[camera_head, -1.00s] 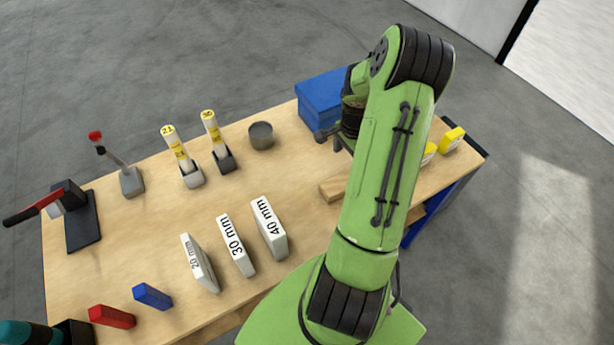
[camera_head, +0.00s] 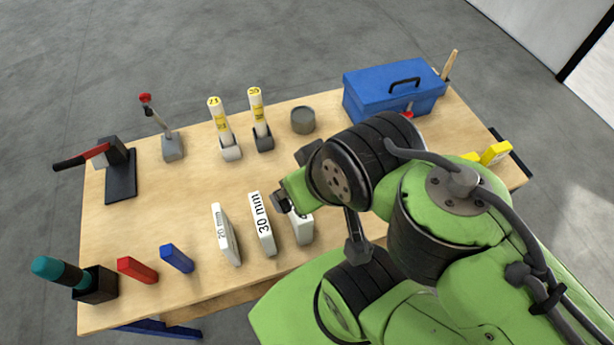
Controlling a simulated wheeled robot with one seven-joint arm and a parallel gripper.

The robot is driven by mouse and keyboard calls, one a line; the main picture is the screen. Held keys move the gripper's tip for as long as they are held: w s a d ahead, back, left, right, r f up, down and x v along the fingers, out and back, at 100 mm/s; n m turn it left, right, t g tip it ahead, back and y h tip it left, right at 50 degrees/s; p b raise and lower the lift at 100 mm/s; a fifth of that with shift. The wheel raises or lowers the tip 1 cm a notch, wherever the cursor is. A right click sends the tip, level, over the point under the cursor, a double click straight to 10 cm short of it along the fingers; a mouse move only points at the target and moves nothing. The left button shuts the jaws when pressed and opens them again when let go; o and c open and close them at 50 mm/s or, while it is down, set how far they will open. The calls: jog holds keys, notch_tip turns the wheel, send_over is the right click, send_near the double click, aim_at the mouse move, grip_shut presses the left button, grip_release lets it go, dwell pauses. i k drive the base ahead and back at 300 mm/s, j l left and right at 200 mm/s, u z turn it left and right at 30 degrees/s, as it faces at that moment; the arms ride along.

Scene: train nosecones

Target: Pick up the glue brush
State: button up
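A wooden handle (camera_head: 449,66) sticks up behind the blue toolbox; its lower part is hidden. It may be the glue brush, but no bristles show. A thin tool with a red top (camera_head: 146,99) stands tilted in a grey holder (camera_head: 173,148) at the back left; I cannot tell whether it is a brush. My gripper (camera_head: 310,153) is largely hidden by my arm, with only a dark grey part showing above the middle of the table. I cannot see its fingertips clearly, nor anything held.
The blue toolbox (camera_head: 392,92) stands at the back right. Left of it are a grey cup (camera_head: 303,120) and two numbered white-and-yellow tubes. Labelled white blocks (camera_head: 262,224) stand in front. The left middle tabletop is clear.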

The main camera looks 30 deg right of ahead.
aim_at(447, 68)
jog(key=z, duration=0.5)
jog(key=k+j+z, duration=0.1)
jog(key=z, duration=0.35)
jog(key=k+z, duration=0.1)
jog(key=z, duration=0.4)
jog(key=k+z, duration=0.1)
jog(key=z, duration=0.4)
